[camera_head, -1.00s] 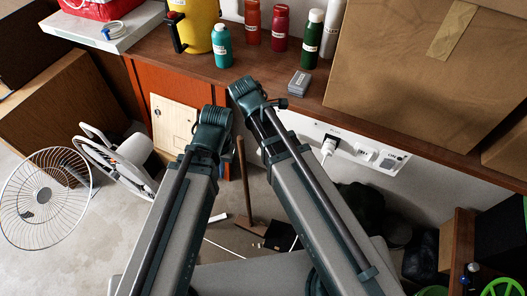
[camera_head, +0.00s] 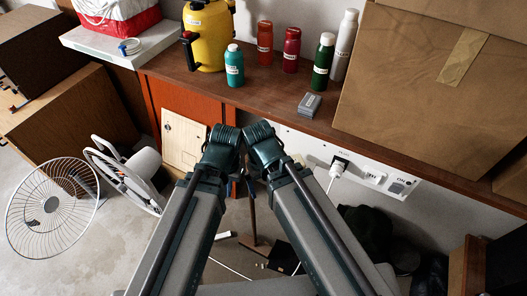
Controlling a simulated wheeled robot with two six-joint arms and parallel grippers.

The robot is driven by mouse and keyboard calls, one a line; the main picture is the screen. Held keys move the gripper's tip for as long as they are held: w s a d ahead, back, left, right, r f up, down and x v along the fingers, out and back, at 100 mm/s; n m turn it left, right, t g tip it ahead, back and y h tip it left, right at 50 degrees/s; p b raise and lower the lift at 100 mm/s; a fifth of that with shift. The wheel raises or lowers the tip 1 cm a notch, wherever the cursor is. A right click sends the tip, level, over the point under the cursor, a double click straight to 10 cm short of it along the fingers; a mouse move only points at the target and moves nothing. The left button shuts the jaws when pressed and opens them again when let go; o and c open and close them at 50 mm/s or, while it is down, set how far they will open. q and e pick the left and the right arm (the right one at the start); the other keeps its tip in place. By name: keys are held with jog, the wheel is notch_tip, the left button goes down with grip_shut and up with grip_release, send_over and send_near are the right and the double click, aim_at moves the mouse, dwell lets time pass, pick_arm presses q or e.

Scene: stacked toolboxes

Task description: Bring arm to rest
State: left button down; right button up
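My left arm (camera_head: 190,225) and my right arm (camera_head: 320,235) rise side by side from the bottom of the head view. Their dark teal joints (camera_head: 222,148) and (camera_head: 263,145) are close together at almost the same height, in front of the counter. Only a small dark blue part of my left arm's far end shows between them, and its fingers cannot be made out. My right gripper is hidden behind its own arm. No object is seen in either hand.
A brown counter (camera_head: 265,92) runs behind the arms. It bears a yellow jug (camera_head: 208,38), several bottles, a grey card stack (camera_head: 310,104) and a large cardboard box (camera_head: 415,85). A white fan (camera_head: 52,205) stands at left. A plug (camera_head: 338,168) sits in the white socket strip below.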

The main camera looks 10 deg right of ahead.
notch_tip(320, 180, down, 22)
jog(key=b, duration=2.1)
jog(key=shift+r, duration=0.25)
